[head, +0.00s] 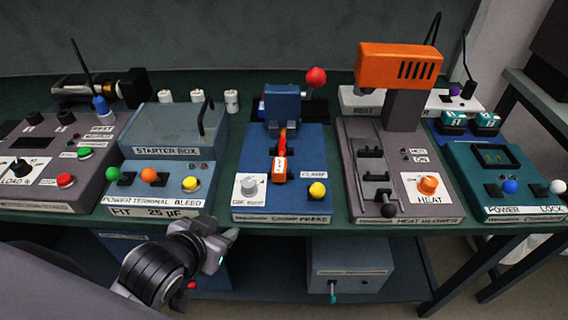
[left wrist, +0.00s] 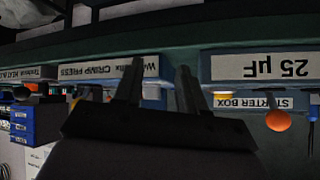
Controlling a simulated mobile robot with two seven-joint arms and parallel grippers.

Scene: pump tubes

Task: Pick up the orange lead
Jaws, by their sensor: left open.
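An orange lead (head: 280,168) with a white tag lies in the crimp press (head: 310,205), the blue station in the middle of the bench. It stands roughly upright in the picture, below the press head (head: 282,104). I cannot make it out in the left wrist view. My left gripper (head: 222,248) is low in front of the bench edge, below the starter box station and left of the crimp press. It is apart from the lead. Its two fingers (left wrist: 158,88) are spread with nothing between them in the left wrist view. My right gripper is not in view.
The starter box (head: 165,128) with its terminal panel stands left of the press. The heat blower (head: 400,66) stands right of it, and the power lock station (head: 500,170) farther right. The bench's front edge lies above my left gripper. A grey box (head: 350,262) is underneath.

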